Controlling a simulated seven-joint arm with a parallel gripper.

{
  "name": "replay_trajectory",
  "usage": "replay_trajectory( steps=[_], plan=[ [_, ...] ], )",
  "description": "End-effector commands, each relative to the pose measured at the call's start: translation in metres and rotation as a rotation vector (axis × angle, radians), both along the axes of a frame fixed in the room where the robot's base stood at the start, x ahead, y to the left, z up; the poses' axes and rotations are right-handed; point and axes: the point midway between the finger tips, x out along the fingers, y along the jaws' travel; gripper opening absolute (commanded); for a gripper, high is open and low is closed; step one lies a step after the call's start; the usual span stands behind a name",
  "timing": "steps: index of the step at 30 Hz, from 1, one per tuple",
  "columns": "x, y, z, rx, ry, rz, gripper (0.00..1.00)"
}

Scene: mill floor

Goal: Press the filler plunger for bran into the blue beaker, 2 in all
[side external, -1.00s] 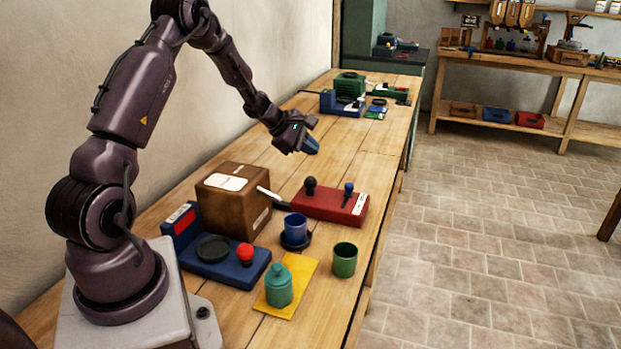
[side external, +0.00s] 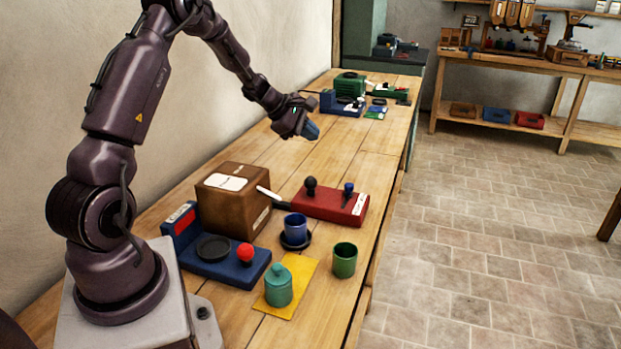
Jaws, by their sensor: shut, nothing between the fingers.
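The blue beaker (side external: 296,228) stands upright on a small dark round base (side external: 295,243) in front of the brown box (side external: 232,199). The box has white labels and a pale spout or handle (side external: 272,196) sticking out on its right, above the beaker's side. The red unit (side external: 325,208) behind the beaker carries a black-knobbed plunger (side external: 310,186) and a smaller blue-knobbed one (side external: 348,190). I cannot read which is for bran. My gripper (side external: 312,130) is shut and empty, high above the table behind the red unit, touching nothing. The beaker's contents cannot be made out.
A blue unit (side external: 222,268) with a dark round plate and red knob (side external: 245,252) sits at left. A teal lidded jar (side external: 279,287) stands on a yellow mat (side external: 301,268), beside a green cup (side external: 344,260). More devices (side external: 349,88) stand at the far end; the table between is clear.

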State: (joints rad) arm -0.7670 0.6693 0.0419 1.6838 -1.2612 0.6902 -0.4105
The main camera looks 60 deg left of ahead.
Motion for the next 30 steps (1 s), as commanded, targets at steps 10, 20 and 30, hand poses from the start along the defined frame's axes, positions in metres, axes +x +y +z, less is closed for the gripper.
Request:
replay_trajectory(
  steps=[10, 20, 30],
  plan=[
    [0.0, 0.0, -0.01, -0.002, 0.002, 0.0, 0.0],
    [0.0, 0.0, -0.055, -0.005, 0.002, 0.001, 0.0],
    [0.0, 0.0, -0.086, -0.001, 0.0, 0.001, 0.0]
  ],
)
